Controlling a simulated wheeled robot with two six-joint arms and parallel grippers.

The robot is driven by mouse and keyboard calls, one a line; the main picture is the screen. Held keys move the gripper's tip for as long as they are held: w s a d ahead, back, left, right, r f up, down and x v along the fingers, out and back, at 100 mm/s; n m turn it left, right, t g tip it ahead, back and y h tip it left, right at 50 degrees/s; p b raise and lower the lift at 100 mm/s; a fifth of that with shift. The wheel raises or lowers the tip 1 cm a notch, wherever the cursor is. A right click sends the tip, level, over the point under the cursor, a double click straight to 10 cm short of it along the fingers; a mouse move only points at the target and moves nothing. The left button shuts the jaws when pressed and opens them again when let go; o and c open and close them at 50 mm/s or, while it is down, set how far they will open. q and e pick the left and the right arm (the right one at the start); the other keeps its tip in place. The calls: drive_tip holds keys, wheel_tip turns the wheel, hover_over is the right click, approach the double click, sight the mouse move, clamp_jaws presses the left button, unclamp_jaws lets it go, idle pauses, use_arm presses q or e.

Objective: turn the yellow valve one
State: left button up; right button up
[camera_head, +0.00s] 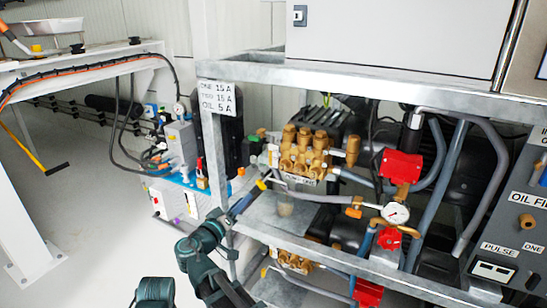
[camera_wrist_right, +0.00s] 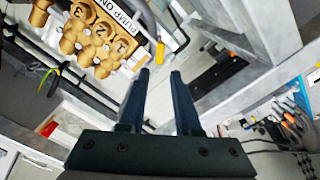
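A small yellow valve handle (camera_head: 262,184) sits at the left end of the brass pump block (camera_head: 303,155) in the head view. In the right wrist view the yellow handle (camera_wrist_right: 160,54) is just beyond my fingertips, roughly centred between them. My right gripper (camera_head: 254,192) reaches up from below left, with its tips close to the handle. In the wrist view its two dark fingers (camera_wrist_right: 159,75) are apart with nothing held between them. I cannot tell whether they touch the handle. My left gripper is not in view.
A label starting "PUMP ON" (camera_wrist_right: 113,16) is beside the brass block. A grey metal frame (camera_head: 215,150) stands close to my right arm. Further right are a red valve (camera_head: 389,239), a gauge (camera_head: 395,213) and hoses. Open floor (camera_head: 110,225) lies to the left.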

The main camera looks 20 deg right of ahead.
drive_tip(key=shift+o, duration=2.2)
drive_tip(key=shift+s+n, duration=0.1)
drive_tip(key=shift+n, duration=0.5)
drive_tip(key=shift+o, duration=1.2)
drive_tip(key=shift+s+a+n, duration=0.1)
drive_tip(key=shift+a+n, duration=0.1)
drive_tip(key=shift+n, duration=0.8)
drive_tip(key=n, duration=0.5)
drive_tip(key=s+a+n, duration=0.1)
drive_tip(key=n, duration=0.9)
drive_tip(key=shift+s+a+f, duration=0.15)
drive_tip(key=shift+s+a, duration=0.2)
drive_tip(key=shift+a, duration=0.05)
drive_tip(key=shift+w, duration=0.1)
